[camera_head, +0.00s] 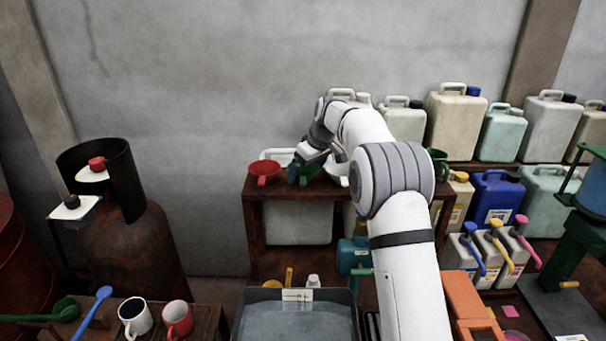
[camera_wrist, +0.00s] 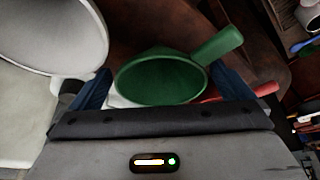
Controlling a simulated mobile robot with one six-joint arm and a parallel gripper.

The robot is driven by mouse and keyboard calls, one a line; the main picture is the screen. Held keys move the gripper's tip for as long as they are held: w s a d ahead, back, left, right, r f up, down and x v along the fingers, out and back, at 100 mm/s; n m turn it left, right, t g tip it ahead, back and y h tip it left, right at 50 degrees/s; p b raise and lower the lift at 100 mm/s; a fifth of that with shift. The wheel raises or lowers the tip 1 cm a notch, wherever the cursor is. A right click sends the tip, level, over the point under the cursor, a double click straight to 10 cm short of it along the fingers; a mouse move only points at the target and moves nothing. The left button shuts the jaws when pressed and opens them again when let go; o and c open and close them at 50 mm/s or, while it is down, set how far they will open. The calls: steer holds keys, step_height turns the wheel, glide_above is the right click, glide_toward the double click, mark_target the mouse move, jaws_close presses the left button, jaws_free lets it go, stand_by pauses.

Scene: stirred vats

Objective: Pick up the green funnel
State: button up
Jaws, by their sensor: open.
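The green funnel (camera_wrist: 160,80) is in the middle of the wrist view, its wide mouth facing the camera and its green handle reaching to the upper right. My gripper (camera_wrist: 158,92) is open, with one blue finger on each side of the funnel's bowl. I cannot tell whether the fingers touch it. In the head view my gripper (camera_head: 301,173) is at the brown shelf, and the green funnel (camera_head: 311,170) shows only partly beside it. The funnel's underside is hidden.
A red funnel (camera_head: 264,172) stands left on the shelf (camera_head: 256,215). A white funnel (camera_wrist: 55,35) is close on the left in the wrist view. Several jerrycans (camera_head: 455,120) stand behind and right. A grey basin (camera_head: 245,325) is below in front.

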steer(key=shift+x, duration=1.45)
steer(key=shift+r, duration=0.1)
steer(key=shift+c, duration=0.3)
steer(key=c, duration=0.6)
steer(key=shift+c, duration=0.2)
